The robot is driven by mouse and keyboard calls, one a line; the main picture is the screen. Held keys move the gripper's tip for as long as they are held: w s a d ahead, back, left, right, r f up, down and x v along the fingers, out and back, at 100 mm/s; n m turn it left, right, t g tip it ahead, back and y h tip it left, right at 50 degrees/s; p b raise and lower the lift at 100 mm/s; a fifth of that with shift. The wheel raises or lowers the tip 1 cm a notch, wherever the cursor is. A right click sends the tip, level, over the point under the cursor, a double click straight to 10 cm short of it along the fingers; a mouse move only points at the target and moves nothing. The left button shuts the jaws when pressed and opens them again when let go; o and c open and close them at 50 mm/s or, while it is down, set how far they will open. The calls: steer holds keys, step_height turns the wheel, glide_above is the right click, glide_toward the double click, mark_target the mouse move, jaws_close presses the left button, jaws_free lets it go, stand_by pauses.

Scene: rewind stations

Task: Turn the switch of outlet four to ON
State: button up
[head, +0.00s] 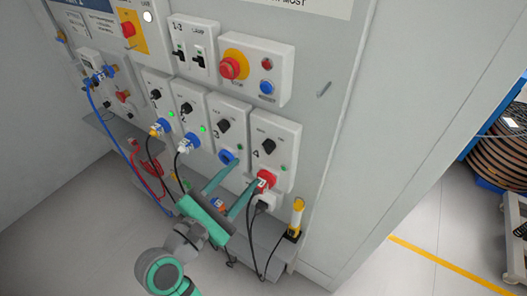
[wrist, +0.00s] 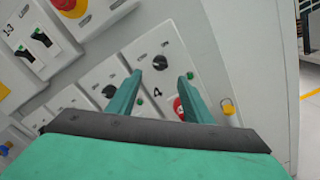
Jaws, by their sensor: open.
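Outlet four is the rightmost light panel (head: 290,133) in the lower row of the head view. Its black rotary switch (head: 268,146) sits above a red plug (head: 267,177). In the wrist view the switch (wrist: 160,62) lies just beyond and between the fingertips, above the printed 4. I cannot tell which way its pointer stands. My gripper (head: 246,173) is open and empty, its fingers pointing at the panel from below, apart from the switch. In the wrist view the fingers (wrist: 161,76) partly hide the panel and the red plug (wrist: 179,108).
Outlet three (head: 223,126) with its black switch and blue socket is directly left. A red emergency button (head: 230,68) is above. Cables hang below the plugs, and a yellow-and-black handle (head: 296,218) stands at lower right.

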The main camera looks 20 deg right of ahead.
mark_target(265, 150)
steer(key=x, duration=1)
steer(key=shift+w+d, duration=0.15)
steer(key=shift+d, duration=0.05)
steer(key=c, duration=1)
